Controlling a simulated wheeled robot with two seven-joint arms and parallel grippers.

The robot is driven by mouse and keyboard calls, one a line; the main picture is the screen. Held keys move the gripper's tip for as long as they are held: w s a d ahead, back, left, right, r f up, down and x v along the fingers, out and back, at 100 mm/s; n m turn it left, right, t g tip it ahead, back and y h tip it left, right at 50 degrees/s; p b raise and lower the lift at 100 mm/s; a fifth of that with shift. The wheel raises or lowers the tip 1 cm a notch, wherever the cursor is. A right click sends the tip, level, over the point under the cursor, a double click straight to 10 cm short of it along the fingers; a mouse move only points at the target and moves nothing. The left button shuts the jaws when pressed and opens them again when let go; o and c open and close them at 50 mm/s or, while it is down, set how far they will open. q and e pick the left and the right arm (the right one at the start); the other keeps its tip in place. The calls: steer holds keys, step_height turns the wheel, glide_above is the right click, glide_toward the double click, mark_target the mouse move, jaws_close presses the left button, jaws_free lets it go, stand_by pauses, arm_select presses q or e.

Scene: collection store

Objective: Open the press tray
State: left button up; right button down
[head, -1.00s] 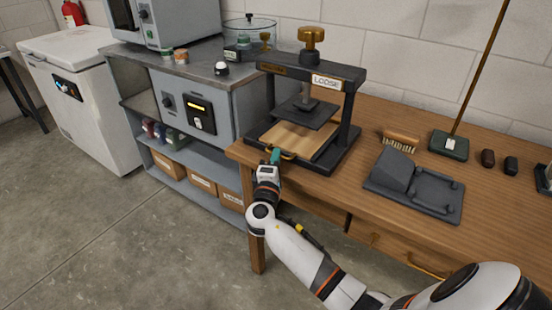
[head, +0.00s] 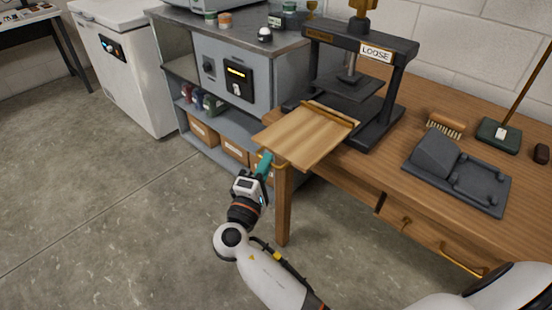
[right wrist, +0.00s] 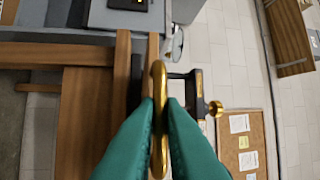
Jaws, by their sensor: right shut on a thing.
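The press (head: 383,125) is a dark frame with a brass screw knob and a sign reading LOOSE. Its pale wooden tray (head: 305,135) is slid out toward me and sticks out past the table's front edge. My right gripper (head: 265,160) is at the tray's front edge, its teal fingers partly hidden under it. In the right wrist view the teal fingers are shut on a brass handle (right wrist: 158,125). The handle is hidden in the head view. The pressing plate (head: 350,85) hangs above the tray's back end. My left gripper is not in view.
A brush (head: 446,123) and a grey cradle (head: 455,172) sit on the wooden table right of the press. A grey shelf unit (head: 240,70) with boxes stands left of the table. The floor in front is clear.

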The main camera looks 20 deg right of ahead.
steer(key=shift+a, duration=0.15)
steer(key=c, duration=1.5)
jaws_free()
steer(key=shift+s, duration=0.1)
